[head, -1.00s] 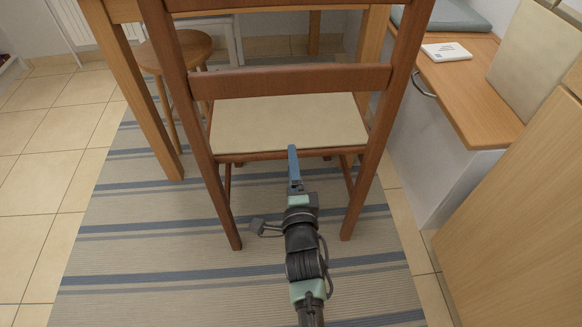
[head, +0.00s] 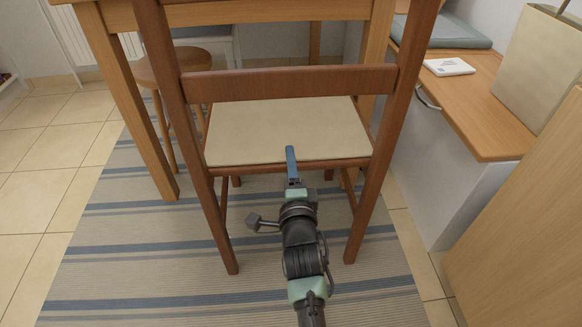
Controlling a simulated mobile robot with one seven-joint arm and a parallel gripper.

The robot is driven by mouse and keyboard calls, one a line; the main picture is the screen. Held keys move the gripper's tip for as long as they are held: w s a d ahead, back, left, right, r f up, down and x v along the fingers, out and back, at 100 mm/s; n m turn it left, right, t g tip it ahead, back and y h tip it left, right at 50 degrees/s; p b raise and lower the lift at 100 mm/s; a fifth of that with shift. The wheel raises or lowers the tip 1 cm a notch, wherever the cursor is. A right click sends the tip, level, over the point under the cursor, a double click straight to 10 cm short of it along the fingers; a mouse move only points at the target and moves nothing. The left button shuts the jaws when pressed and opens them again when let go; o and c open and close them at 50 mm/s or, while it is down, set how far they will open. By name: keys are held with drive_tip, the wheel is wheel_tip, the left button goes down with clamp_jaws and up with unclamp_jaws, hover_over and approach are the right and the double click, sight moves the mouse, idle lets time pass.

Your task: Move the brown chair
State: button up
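The brown chair (head: 292,83) stands on the striped rug with its back toward me, upright, its beige seat (head: 288,135) showing under the lower back rail. Its rear legs frame my arm. My gripper (head: 291,160) reaches in between the rear legs, and its blue finger overlaps the rear edge of the seat in the picture. I see the gripper edge-on, so its opening is hidden. I cannot tell whether it touches the chair's rear seat rail.
A wooden table (head: 115,85) stands behind the chair, with a round stool (head: 165,70) beneath it at left. A wooden-topped bench (head: 480,110) and a light wood panel (head: 530,220) bound the right side. Open tiled floor (head: 35,190) lies at left.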

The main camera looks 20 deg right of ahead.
clamp_jaws()
idle(1.1)
